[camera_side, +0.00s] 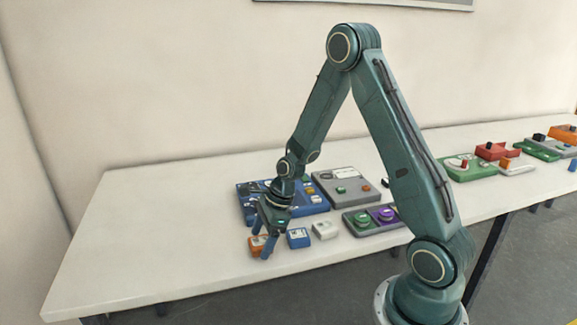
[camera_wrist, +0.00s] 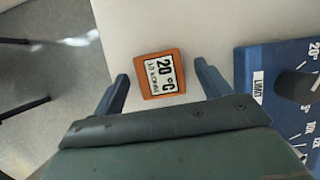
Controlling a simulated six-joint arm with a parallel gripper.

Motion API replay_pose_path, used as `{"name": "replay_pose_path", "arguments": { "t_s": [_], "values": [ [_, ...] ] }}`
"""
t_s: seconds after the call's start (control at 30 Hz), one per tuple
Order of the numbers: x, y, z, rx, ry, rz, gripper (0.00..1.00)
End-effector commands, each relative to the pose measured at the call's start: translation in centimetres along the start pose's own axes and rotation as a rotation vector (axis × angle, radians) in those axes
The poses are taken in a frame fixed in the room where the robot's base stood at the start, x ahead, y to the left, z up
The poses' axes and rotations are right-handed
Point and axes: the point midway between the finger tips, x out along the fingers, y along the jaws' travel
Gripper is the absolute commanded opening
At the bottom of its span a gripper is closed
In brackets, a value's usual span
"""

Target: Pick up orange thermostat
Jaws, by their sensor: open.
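In the side view the orange thermostat (camera_side: 256,246) is near the table's front edge, partly hidden by a finger of my gripper (camera_side: 262,240). My gripper points down over it, and its jaws hold nothing.
A small blue block (camera_side: 298,238) and a white block (camera_side: 325,230) sit just right of the thermostat. A blue panel (camera_side: 305,203) lies behind, with a grey panel (camera_side: 345,186) and a green-and-purple button box (camera_side: 370,219) to the right. The table's left part (camera_side: 150,230) is clear.

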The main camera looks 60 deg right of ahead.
Motion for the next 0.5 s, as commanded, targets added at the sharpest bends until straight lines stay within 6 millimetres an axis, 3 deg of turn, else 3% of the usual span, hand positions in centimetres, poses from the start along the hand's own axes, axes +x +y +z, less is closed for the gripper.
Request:
{"name": "replay_pose_path", "arguments": {
  "t_s": [0.13,0.37,0.5],
  "values": [
    [-0.02,0.01,0.0,0.0,0.0,0.0,0.74],
    [-0.02,0.01,0.0,0.0,0.0,0.0,0.29],
    [-0.03,0.0,0.01,0.0,0.0,0.0,0.26]
  ]
}}
